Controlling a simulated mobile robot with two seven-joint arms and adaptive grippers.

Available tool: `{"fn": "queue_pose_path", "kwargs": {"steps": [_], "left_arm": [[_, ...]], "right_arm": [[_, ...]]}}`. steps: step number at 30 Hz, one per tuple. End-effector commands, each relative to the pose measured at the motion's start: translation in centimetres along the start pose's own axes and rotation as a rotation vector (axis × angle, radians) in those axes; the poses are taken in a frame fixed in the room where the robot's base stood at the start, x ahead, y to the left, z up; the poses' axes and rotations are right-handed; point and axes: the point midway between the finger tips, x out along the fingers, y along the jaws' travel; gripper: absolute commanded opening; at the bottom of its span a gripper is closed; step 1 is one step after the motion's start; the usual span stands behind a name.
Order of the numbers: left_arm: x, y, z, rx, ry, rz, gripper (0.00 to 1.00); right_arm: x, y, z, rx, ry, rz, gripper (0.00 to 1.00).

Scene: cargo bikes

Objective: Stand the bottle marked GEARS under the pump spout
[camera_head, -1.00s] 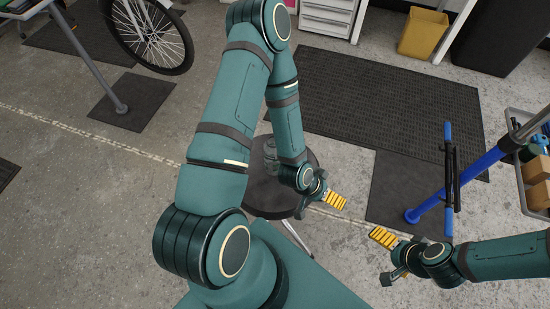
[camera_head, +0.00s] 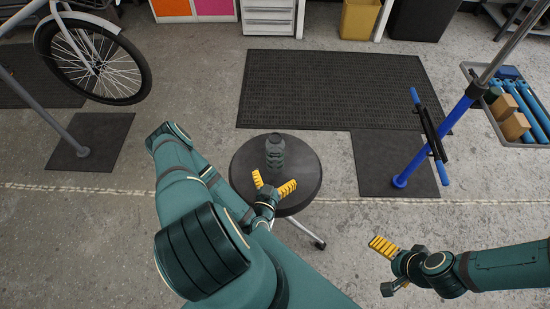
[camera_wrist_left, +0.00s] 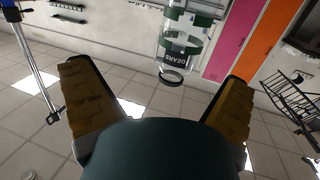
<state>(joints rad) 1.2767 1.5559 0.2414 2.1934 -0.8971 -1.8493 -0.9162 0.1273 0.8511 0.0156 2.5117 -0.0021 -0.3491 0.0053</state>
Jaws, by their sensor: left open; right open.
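A translucent grey bottle (camera_head: 275,152) stands upright on a round black stool (camera_head: 305,165). In the left wrist view, which looks upside down, the bottle (camera_wrist_left: 178,45) has green bands and a dark label reading GEARS. My left gripper (camera_head: 273,183) is open over the near part of the stool top, its yellow-padded fingers pointing toward the bottle. In the wrist view the bottle shows in the gap between the fingers (camera_wrist_left: 160,100), beyond their tips and apart from them. My right gripper (camera_head: 385,266) is open and empty at the lower right. I cannot make out a pump spout.
A blue stand (camera_head: 435,140) rises from a dark mat (camera_head: 385,175) on the right. A tray (camera_head: 490,110) holding boxes and blue tubes is at the far right. A bicycle wheel (camera_head: 95,65) is at upper left. A large black mat (camera_head: 330,90) lies clear behind the stool.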

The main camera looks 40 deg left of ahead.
Motion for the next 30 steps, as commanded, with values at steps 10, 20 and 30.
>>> {"fn": "queue_pose_path", "kwargs": {"steps": [10, 20, 30], "left_arm": [[0.0, -2.8, -0.3, 0.027, 0.082, -0.109, 1.0], [5.8, -3.2, -0.7, 0.026, 0.078, -0.108, 1.0], [8.6, -3.3, -1.0, 0.025, 0.077, -0.108, 1.0]], "right_arm": [[0.2, 0.5, 1.3, 0.023, 0.008, 0.001, 1.0], [1.1, 0.8, 1.1, 0.021, 0.011, 0.002, 1.0], [1.6, 1.0, 1.1, 0.021, 0.014, 0.002, 1.0]]}}
